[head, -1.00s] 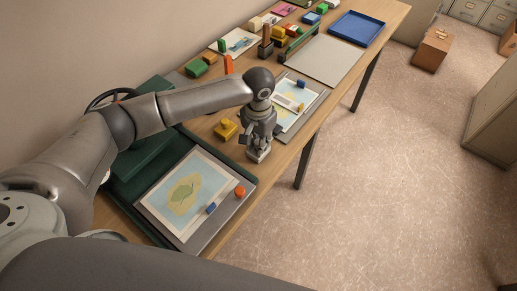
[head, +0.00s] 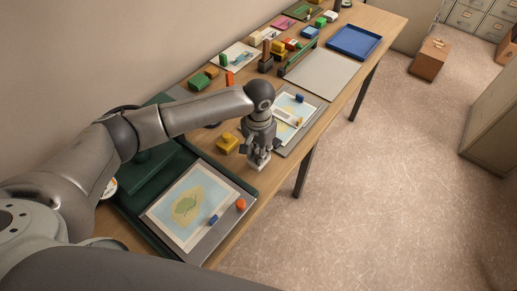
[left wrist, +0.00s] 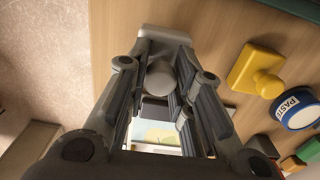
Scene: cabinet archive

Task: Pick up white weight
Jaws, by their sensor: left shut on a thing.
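The white weight (head: 258,163) has a pale base and shows below my left gripper (head: 260,152) at the front edge of the wooden table. In the left wrist view the weight's round grey-white knob (left wrist: 161,78) sits between the two fingers of my left gripper (left wrist: 160,90). The fingers are shut on the knob, and the pale base shows beyond it. I cannot tell clearly whether the base touches the table. My right gripper is not in view.
A yellow weight (head: 228,143) stands just left of the gripper. A paste tin (left wrist: 297,109) is near it. A map sheet (head: 190,203) lies in front, with another map (head: 294,112) behind. A blue tray (head: 355,42) stands at the far end.

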